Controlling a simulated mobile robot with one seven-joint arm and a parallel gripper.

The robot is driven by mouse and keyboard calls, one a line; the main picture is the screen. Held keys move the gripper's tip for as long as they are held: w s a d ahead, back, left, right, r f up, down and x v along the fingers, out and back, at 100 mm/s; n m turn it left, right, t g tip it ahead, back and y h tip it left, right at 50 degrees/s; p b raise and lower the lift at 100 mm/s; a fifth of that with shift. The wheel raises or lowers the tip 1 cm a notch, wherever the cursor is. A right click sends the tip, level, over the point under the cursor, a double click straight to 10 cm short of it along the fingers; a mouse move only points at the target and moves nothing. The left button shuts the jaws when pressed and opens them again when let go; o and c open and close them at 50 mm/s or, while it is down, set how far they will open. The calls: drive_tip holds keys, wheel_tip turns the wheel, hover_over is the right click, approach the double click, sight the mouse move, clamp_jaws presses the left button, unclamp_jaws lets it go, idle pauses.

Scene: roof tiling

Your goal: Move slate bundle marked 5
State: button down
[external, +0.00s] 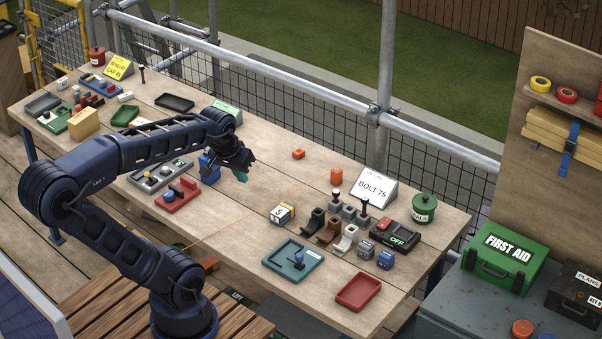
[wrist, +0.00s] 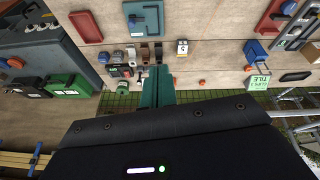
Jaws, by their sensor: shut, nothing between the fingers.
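A small block marked 5 (external: 282,213), pale with a dark and yellowish side, stands on the wooden bench right of my arm; I take it for the slate bundle. It also shows in the wrist view (wrist: 182,47), upper right of my fingertips. My gripper (external: 241,176) has teal fingers and hangs above the bench, to the upper left of the block and apart from it. In the wrist view the teal fingers (wrist: 158,80) are together with nothing seen between them.
Right of the block stand several brackets (external: 329,233), a switch box reading OFF (external: 397,237), a BOLT 75 card (external: 375,188) and a green tin (external: 424,208). A teal tray (external: 275,262) and red tray (external: 358,291) lie near the front edge. Small orange blocks (external: 298,154) sit behind.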

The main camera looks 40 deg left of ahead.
drive_tip(key=w+f+n+g, duration=0.1)
drive_tip(key=w+f+n, duration=0.6)
drive_tip(key=w, duration=0.4)
drive_tip(key=w+f+n+g, duration=0.2)
drive_tip(key=w+f+n, duration=0.3)
drive_tip(key=w+f, duration=0.45)
drive_tip(key=w+f+n, duration=0.1)
drive_tip(key=w+f, duration=0.1)
drive_tip(key=f, duration=0.4)
drive_tip(key=w+f+n, duration=0.1)
drive_tip(key=w+f, duration=0.1)
drive_tip(key=f, duration=0.5)
drive_tip(key=w+a+f+n+g, duration=0.1)
drive_tip(key=w+f+n, duration=0.1)
drive_tip(key=f, duration=0.4)
drive_tip(key=shift+w+f, duration=0.25)
drive_tip(key=shift+w, duration=0.15)
drive_tip(key=shift+a+r, duration=0.15)
drive_tip(key=shift+a, duration=1.8)
drive_tip(key=a, duration=2)
drive_tip(key=shift+a, duration=0.25)
